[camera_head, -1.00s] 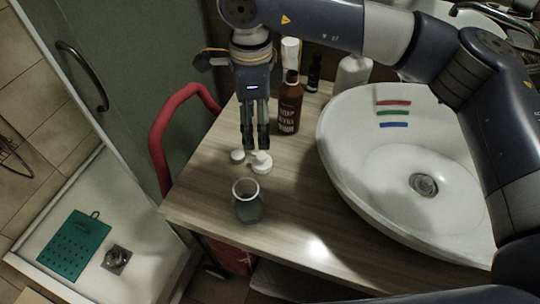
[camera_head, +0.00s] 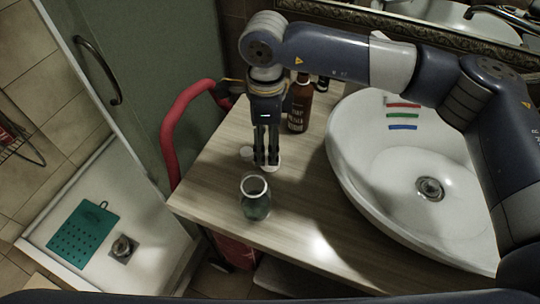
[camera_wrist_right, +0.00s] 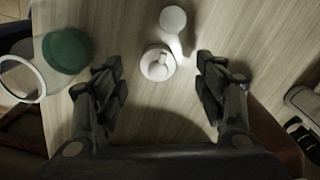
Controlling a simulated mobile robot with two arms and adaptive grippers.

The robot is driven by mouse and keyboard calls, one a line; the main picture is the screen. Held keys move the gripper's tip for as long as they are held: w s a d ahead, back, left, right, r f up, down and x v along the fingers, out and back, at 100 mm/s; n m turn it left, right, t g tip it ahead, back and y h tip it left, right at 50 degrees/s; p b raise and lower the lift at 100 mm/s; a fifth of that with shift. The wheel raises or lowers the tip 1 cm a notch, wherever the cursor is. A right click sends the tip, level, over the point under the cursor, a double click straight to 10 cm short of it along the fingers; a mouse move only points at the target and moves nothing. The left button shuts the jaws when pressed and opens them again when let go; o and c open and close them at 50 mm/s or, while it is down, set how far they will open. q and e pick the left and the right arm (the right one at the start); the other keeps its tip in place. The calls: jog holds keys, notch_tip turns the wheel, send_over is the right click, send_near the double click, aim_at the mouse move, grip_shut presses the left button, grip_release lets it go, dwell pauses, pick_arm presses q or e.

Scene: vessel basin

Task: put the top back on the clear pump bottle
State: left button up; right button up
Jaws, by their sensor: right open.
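The clear pump bottle (camera_head: 256,203) stands upright on the counter without a top, its white neck ring facing up. In the wrist view its glassy green body (camera_wrist_right: 68,50) and white ring (camera_wrist_right: 18,78) show at the left. A white pump top (camera_wrist_right: 158,64) lies on the counter between my open right fingers. In the head view only a little of this top (camera_head: 272,169) shows below the fingertips. My right gripper (camera_head: 266,160) points down above it, behind the bottle, its fingers apart and not touching the top in the wrist view (camera_wrist_right: 160,88). My left gripper is not in view.
A small white round cap (camera_head: 247,152) lies beside the pump top. A brown bottle (camera_head: 299,105) stands just behind my right gripper. The white basin (camera_head: 345,170) is to the right. The counter in front of the basin is clear.

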jog(key=f, duration=0.2)
jog(key=f+p, duration=0.1)
jog(key=shift+s+d+f, duration=0.15)
jog(key=shift+d+f, duration=0.2)
jog(key=shift+d, duration=0.05)
jog(key=shift+f, duration=0.55)
jog(key=shift+a, duration=0.1)
jog(key=c, duration=0.7)
